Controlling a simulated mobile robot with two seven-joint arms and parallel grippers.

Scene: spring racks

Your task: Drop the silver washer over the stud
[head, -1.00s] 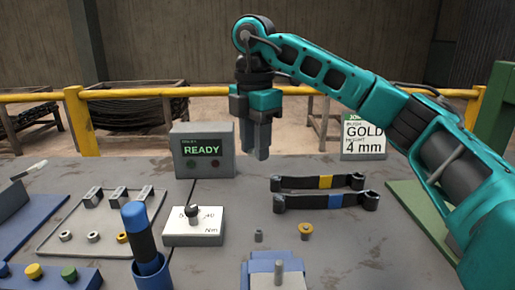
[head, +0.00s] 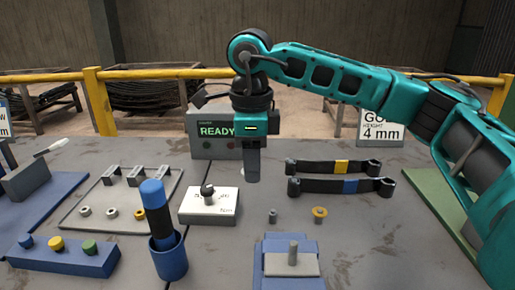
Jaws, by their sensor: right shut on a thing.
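My right gripper (head: 252,165) hangs fingers down above the middle of the table, in front of the status box. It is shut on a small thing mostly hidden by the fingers. A pale edge shows at their left side, which fits the silver washer (head: 242,174). The stud (head: 293,252) is a short grey upright pin on a light plate on a blue block (head: 290,279) at the front. The gripper is well above and behind the stud, a little to its left. Nothing is seen around the stud. My left gripper is out of view.
A tray (head: 105,223) with several rings and brackets lies left. A blue-capped tool stands in a blue cup (head: 168,262). A white block with a knob (head: 208,206), a gold ring (head: 319,213), a small grey piece (head: 272,216) and two dark wrenches (head: 340,186) are nearby.

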